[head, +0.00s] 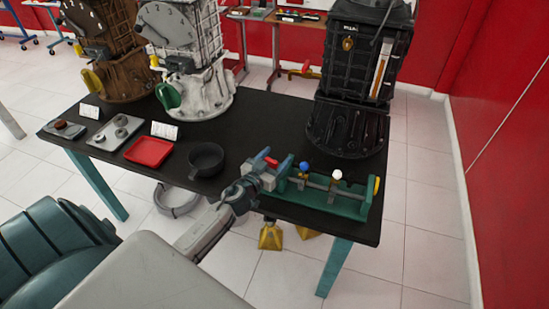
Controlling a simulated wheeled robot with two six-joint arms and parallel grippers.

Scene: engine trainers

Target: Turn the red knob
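The red knob (271,162) shows as a small red patch at the left end of a green fixture (345,208) on the black table. My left gripper (262,171) is at that end, right at the knob, and hides part of it. I cannot tell if its fingers touch the knob or how far apart they are. A blue knob (304,166) and a white knob (337,174) stand on the fixture, and a yellow one (376,185) is at its right end. My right gripper is not in view.
The black table (262,122) carries a red tray (149,152), a black bowl (206,158) and a grey tray (114,132) with small parts. Brown, white (203,95) and black (349,110) engine trainers stand along its back. White floor is free to the right.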

